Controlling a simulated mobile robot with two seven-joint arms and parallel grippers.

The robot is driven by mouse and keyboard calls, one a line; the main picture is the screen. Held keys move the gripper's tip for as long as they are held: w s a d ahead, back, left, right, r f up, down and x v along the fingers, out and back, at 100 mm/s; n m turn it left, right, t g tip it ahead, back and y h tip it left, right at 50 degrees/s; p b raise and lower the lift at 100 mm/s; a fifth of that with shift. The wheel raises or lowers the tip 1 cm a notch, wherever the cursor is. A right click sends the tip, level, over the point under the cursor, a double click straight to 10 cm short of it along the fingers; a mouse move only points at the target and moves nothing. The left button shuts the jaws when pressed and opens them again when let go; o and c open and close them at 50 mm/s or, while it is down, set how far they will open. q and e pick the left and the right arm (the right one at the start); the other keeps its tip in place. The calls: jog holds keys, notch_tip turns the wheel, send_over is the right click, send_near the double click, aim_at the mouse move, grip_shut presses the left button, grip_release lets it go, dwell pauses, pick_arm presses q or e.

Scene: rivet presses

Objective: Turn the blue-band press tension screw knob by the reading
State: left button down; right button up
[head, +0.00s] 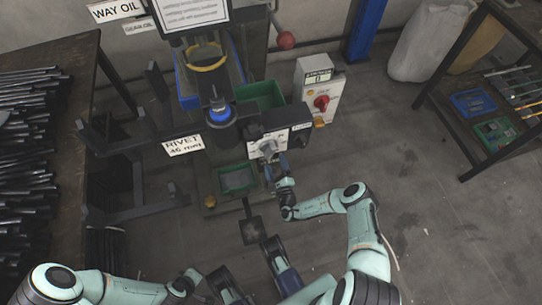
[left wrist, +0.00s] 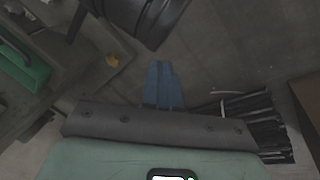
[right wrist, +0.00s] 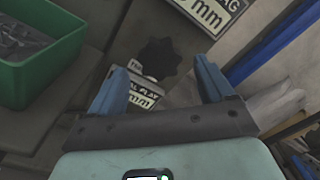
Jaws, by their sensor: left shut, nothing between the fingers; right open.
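The press (head: 221,128) has a blue band around its dark cylinder in the head view. A white panel (head: 284,140) with a round knob is on its right side. In the right wrist view a dark lobed knob (right wrist: 160,58) lies ahead, between my finger lines, above a partly covered white label (right wrist: 146,92) ending in "mm". My right gripper (head: 273,168) is open just in front of the panel; I cannot tell whether it touches the knob. My left gripper (left wrist: 163,85) is shut and empty, over floor.
A white box with a red switch (head: 321,102) stands to the right. Racked rods (head: 28,130) fill the left side. The floor (head: 440,235) at right is clear.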

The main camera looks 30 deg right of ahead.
jog(key=b+x, duration=0.1)
jog(key=x, duration=0.4)
jog(key=shift+w+b, duration=0.3)
jog(key=shift+b, duration=0.05)
pick_arm(q)
jog(key=f, duration=0.1)
jog(key=a+f, duration=0.1)
jog(key=shift+w+a+f, duration=0.2)
jog(key=shift+w+f, duration=0.05)
jog(key=shift+f, duration=0.15)
pick_arm(e)
jog(key=c, duration=1)
